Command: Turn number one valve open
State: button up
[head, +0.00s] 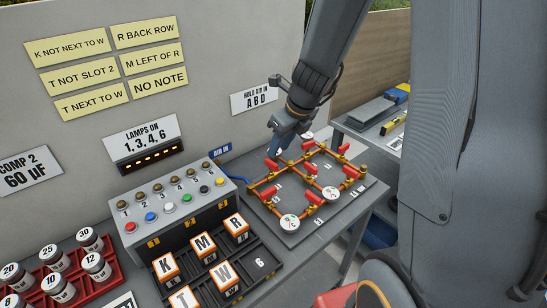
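The valve board is a grey plate (322,226) with a grid of copper pipes (285,178), brass fittings and several red valve handles. Red handles show at the left (269,191), front (313,198), and right (350,171) of the grid. Small number tags lie on the plate, but I cannot read which marks the number one valve. White round gauges stand at the front (289,224) and right (330,193). My gripper (275,152) points down over the back left of the pipes and hides part of them. Its fingers are too small to tell open or shut.
A button box (175,208) and a black tray of lettered blocks (262,265) stand left of the board. The wall sign (255,97) reads HOLD AIR IN A B D.

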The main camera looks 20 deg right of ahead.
aim_at(272, 162)
jog(key=b+x, duration=0.2)
jog(key=x, duration=0.5)
jog(key=shift+w+f, duration=0.1)
jog(key=shift+f, duration=0.2)
grip_shut()
